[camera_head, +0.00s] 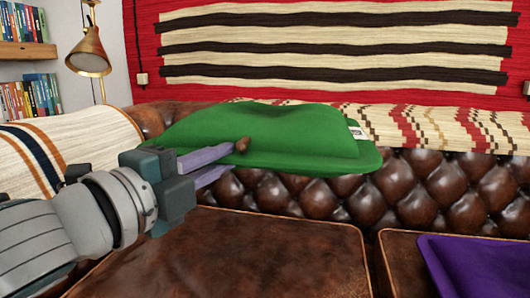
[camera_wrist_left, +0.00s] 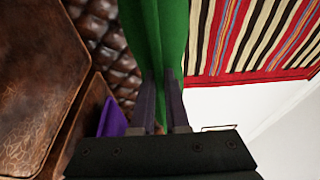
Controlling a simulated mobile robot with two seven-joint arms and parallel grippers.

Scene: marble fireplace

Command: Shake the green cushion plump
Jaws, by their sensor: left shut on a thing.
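The green cushion (camera_head: 285,135) is held up in front of the sofa's tufted back, lying nearly flat, with a small white label at its right end. My left gripper (camera_head: 236,157) comes in from the left and is shut on the cushion's near left edge. In the left wrist view the cushion (camera_wrist_left: 172,30) stands as a narrow green band between the two fingers of the left gripper (camera_wrist_left: 161,95). The cushion hides part of the sofa back. My right gripper is in neither view.
The brown leather sofa seat (camera_head: 230,255) below the cushion is bare. A purple cushion (camera_head: 480,265) lies at the lower right. A striped throw (camera_head: 440,128) covers the sofa back, a striped textile (camera_head: 60,150) the left arm. A brass lamp (camera_head: 90,50) stands at back left.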

